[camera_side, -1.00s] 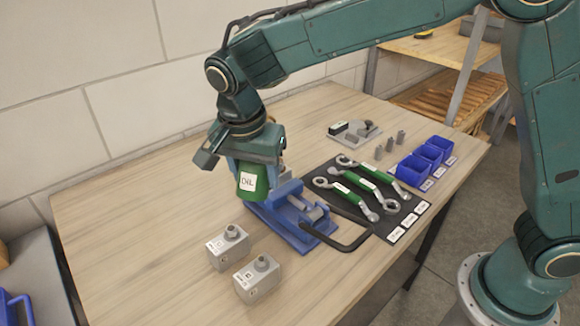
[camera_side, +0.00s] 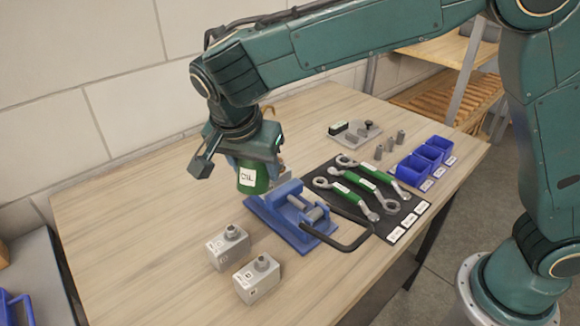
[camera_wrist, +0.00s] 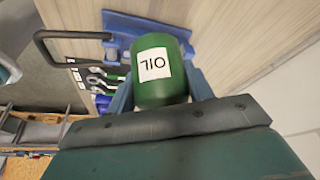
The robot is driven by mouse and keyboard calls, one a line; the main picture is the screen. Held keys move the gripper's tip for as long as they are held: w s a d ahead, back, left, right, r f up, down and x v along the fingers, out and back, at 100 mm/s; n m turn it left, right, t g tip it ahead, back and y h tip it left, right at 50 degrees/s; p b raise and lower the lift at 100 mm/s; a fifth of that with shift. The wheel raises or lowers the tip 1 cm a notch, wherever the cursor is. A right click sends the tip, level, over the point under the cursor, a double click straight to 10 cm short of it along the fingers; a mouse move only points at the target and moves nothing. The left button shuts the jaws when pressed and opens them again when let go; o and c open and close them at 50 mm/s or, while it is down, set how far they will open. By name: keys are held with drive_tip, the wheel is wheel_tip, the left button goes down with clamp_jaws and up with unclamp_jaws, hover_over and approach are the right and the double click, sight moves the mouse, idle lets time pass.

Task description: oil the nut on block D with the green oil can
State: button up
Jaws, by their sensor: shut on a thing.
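The green oil can (camera_side: 250,181), with a white OIL label, is held between the jaws of my gripper (camera_side: 258,163). It also shows in the wrist view (camera_wrist: 152,92), between my two fingers. The can stands nearly upright, in front of the far left end of the blue vise in the side view; I cannot tell its exact height. Two grey blocks with nuts on top stand at the near left: a farther block (camera_side: 228,250) with its nut (camera_side: 232,232), and a nearer block (camera_side: 257,283) with its nut (camera_side: 262,263). Their label letters are too small to read surely.
The blue vise (camera_side: 285,225) with its black handle (camera_side: 352,240) lies right of the blocks. A black mat (camera_side: 408,213) holds green-handled wrenches. Blue bins (camera_side: 412,170) and small grey parts are farther right. Bare wood lies left of the blocks. A wall runs behind the bench.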

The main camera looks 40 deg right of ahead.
drive_tip(key=shift+a+r, duration=0.1)
drive_tip(key=shift+r+t+h, duration=0.8)
drive_tip(key=shift+r+h, duration=0.55)
drive_tip(key=shift+h, duration=0.15)
